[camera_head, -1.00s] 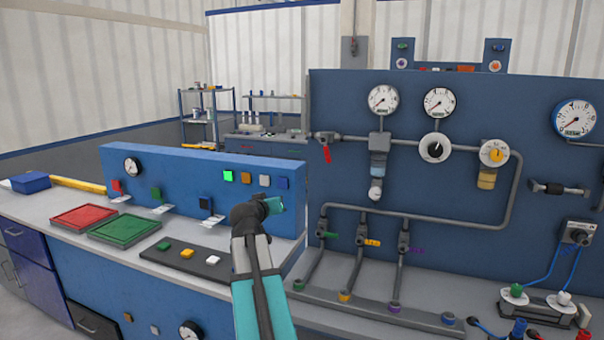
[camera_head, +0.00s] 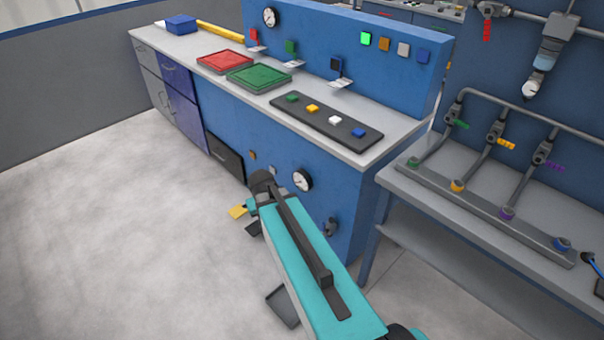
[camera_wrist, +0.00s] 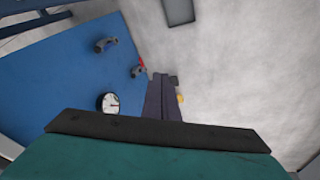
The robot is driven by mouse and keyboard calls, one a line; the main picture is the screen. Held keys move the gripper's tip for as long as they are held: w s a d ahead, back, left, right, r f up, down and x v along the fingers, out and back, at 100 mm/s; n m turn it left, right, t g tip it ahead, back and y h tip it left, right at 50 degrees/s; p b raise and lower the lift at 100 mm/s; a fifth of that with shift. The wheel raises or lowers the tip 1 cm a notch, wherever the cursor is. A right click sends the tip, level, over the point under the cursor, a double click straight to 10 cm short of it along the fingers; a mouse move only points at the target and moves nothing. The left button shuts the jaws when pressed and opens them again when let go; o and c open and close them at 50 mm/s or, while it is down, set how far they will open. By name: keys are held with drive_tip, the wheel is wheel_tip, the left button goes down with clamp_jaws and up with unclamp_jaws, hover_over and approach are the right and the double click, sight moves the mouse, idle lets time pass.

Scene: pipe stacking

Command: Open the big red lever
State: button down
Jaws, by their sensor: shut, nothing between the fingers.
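A red lever (camera_head: 487,30) hangs from a grey pipe valve on the tall blue panel, at the top right of the head view. In the wrist view, a small red part (camera_wrist: 141,62) shows at a grey fitting (camera_wrist: 137,71) on a blue face, partly beside my fingers; I cannot tell whether it is a lever. My gripper (camera_wrist: 163,82) has its dark fingers together with nothing between them. In the head view its fingers are hidden behind my teal arm, in front of the bench's low blue front. It is well away from the lever on the tall panel.
The blue bench front carries a gauge (camera_head: 302,180) and a grey fitting (camera_head: 330,228). Red (camera_head: 225,61) and green (camera_head: 258,76) trays and a button strip (camera_head: 325,121) lie on the bench top. The pale floor (camera_head: 110,230) at left is open.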

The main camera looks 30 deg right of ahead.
drive_tip(key=s+a+f+n+g+y, duration=0.2)
drive_tip(key=s+a+f+g, duration=0.2)
drive_tip(key=s+a+f, duration=0.85)
drive_tip(key=s+f+g, duration=0.2)
drive_tip(key=s+f, duration=0.4)
drive_tip(key=s, duration=0.4)
drive_tip(key=s+a+f+g, duration=0.1)
drive_tip(key=s+f+g, duration=0.1)
drive_tip(key=s+f, duration=0.4)
drive_tip(key=s, duration=0.4)
drive_tip(key=shift+s+a+f+n, duration=0.3)
drive_tip(key=shift+s, duration=0.1)
